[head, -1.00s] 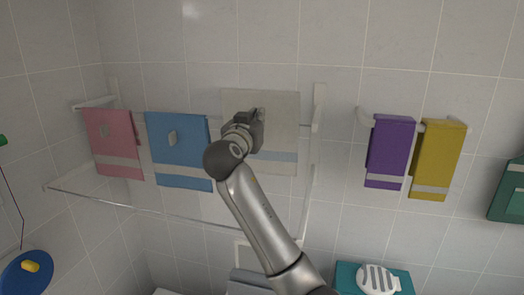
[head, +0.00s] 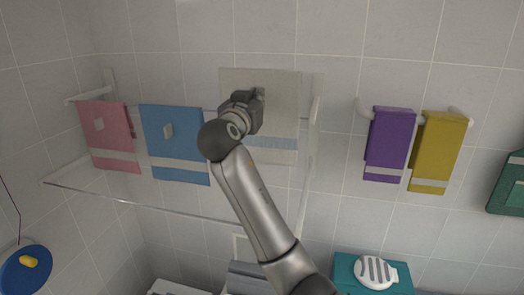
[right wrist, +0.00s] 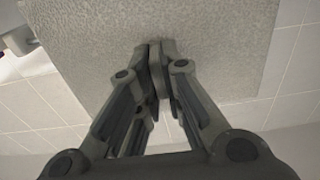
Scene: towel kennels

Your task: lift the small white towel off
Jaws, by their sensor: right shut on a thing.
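The small white towel (head: 283,95) is a pale sheet with a blue-grey band low down, in the upper middle of the head view. Its top edge stands above the line of the towel rail. My right gripper (head: 259,94) is shut on it near its upper middle, and my wrist covers part of its left side. In the right wrist view the towel (right wrist: 225,50) fills the upper middle, and the fingertips of the gripper (right wrist: 155,52) are together against it. Whether the towel still touches the rail is hidden. My left gripper is not in view.
A pink towel (head: 110,140) and a blue towel (head: 176,145) hang left of the white one. A purple towel (head: 388,145) and a yellow towel (head: 437,150) hang on the right. A clear-looking rack edge (head: 140,205) runs below, in front of the wall.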

